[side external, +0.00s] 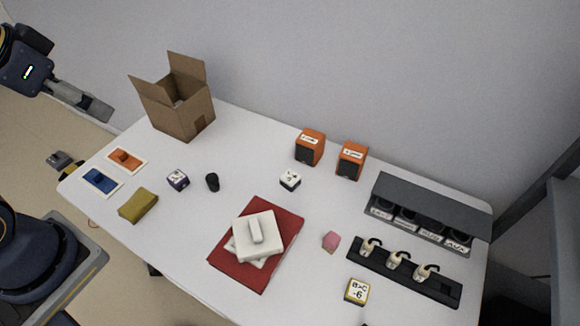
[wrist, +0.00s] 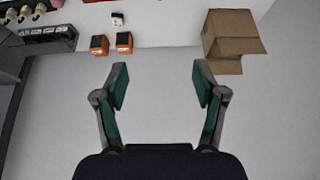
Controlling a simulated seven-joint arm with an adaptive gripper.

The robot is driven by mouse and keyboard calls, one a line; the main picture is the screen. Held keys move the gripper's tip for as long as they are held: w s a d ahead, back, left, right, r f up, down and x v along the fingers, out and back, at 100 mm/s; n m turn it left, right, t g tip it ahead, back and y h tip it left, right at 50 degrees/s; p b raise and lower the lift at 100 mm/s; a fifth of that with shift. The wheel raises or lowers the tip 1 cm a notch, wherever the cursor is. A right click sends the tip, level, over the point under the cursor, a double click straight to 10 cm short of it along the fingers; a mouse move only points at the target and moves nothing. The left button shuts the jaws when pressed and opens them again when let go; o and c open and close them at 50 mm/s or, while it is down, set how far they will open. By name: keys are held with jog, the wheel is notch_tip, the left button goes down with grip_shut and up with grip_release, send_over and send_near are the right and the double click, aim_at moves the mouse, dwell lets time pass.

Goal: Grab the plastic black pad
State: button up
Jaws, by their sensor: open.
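No flat piece that is plainly a plastic black pad stands out. The black things on the white table are a small upright black cylinder (side external: 212,182) left of centre and a long black holder (side external: 440,288) with several cream pieces at the right. My gripper (wrist: 161,82) is open and empty in the wrist view, with green inner finger faces and pale wall between them. In the side view it is at the upper left, off the table's left end, far from both black things.
A cardboard box (side external: 185,108) with open flaps stands at the table's back left. Two orange-and-black speakers (side external: 310,147) and a dark grey rack (side external: 425,205) are farther right. White blocks lie on a red book (side external: 238,277). Small cubes and cards are scattered about.

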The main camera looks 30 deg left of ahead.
jog(key=m+g, duration=0.3)
jog(key=g, duration=0.3)
send_over(211, 177)
notch_tip(211, 177, down, 23)
jog(key=f, duration=1.1)
jog(key=shift+d+f, duration=0.1)
jog(key=shift+d, duration=0.2)
jog(key=f, duration=0.5)
jog(key=shift+a+f, duration=0.3)
